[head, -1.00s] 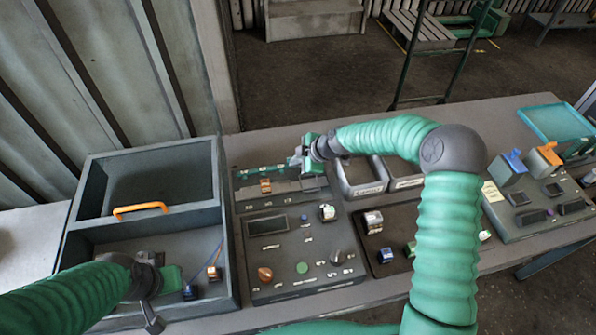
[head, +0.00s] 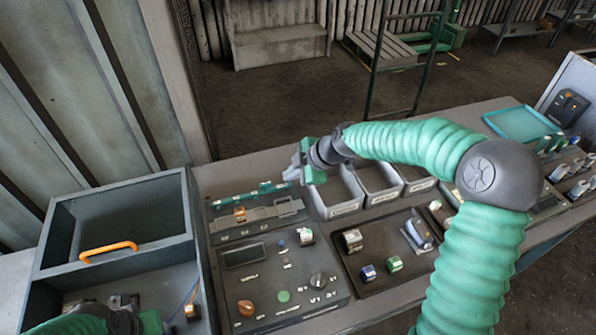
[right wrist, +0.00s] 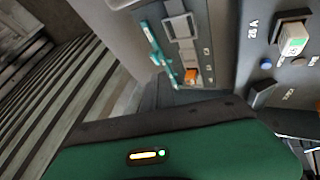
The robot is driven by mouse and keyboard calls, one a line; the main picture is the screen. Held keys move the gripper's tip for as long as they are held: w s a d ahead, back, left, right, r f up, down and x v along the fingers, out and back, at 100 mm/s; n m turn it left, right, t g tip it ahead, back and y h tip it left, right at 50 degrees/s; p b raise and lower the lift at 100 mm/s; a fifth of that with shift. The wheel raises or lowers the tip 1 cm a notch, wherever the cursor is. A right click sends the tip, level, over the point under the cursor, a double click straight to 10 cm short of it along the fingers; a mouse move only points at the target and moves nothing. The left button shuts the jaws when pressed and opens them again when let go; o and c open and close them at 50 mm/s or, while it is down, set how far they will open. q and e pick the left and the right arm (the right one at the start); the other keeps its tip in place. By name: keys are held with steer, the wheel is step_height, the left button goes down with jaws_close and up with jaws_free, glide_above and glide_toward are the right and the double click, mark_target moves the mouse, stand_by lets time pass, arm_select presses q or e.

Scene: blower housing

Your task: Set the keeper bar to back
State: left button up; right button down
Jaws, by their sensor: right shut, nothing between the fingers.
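The control panel (head: 285,275) stands on the bench, left of the middle in the head view. At its back edge is a teal bar with small tabs (head: 250,193). In front of it lies a grey slotted bar (head: 275,213) with an orange block (head: 240,214) near its left end. I cannot tell for certain which is the keeper bar. The teal bar (right wrist: 157,50) and orange block (right wrist: 191,75) also show in the right wrist view. My right gripper (head: 297,173) is shut and empty, beyond the panel's back right corner. My left gripper (head: 125,303) is low at left, its jaws unclear.
A grey box with an orange handle (head: 108,251) stands left of the panel. Grey open bins (head: 335,195) stand right of it, close to my right gripper. A dark tray (head: 375,275) with several small parts lies in front of the bins.

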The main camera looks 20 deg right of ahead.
steer(key=shift+a+v, duration=0.2)
steer(key=shift+v, duration=1.85)
